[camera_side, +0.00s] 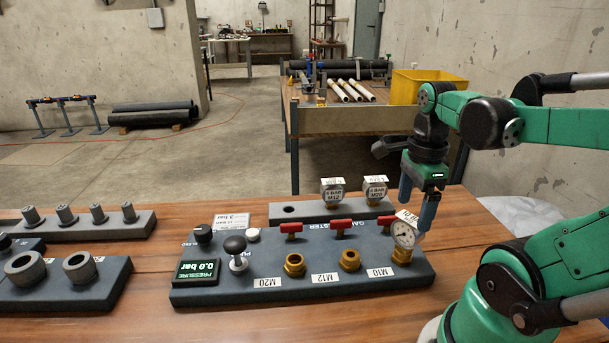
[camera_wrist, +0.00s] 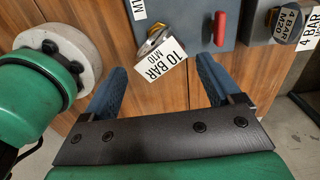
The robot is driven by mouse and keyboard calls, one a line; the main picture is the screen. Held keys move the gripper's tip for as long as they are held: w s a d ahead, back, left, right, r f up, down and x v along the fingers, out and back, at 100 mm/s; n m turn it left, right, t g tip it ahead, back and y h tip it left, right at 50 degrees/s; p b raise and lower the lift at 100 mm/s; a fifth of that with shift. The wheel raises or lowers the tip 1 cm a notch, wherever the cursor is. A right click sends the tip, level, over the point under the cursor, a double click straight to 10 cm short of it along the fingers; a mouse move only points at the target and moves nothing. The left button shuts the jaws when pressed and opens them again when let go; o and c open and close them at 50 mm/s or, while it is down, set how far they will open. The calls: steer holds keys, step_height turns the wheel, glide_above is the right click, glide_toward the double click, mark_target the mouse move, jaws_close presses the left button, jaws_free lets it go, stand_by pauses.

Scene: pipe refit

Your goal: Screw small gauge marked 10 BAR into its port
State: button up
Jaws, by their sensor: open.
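The small gauge marked 10 BAR M10 (camera_side: 403,235) has a round white dial and a white tag. In the side view it stands, slightly tilted, at the brass M10 port (camera_side: 401,256), the right-hand port of the manifold block. I cannot tell how deep its thread sits. In the wrist view the gauge (camera_wrist: 152,42) and its tag lie just beyond the fingertips. My gripper (camera_side: 415,212) is open, with its blue fingers pointing down just above and behind the gauge. The fingers (camera_wrist: 160,68) are apart and empty in the wrist view.
The manifold block (camera_side: 200,294) has a pressure display (camera_side: 197,270) reading 0.0 bar, red valve handles (camera_side: 341,224) and brass ports at M20 and M12. Blocks with fittings (camera_side: 78,267) stand at left.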

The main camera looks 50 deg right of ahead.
steer(key=n, duration=0.6)
steer(key=n, duration=0.6)
stand_by(0.4)
steer(key=n, duration=0.6)
steer(key=n, duration=0.6)
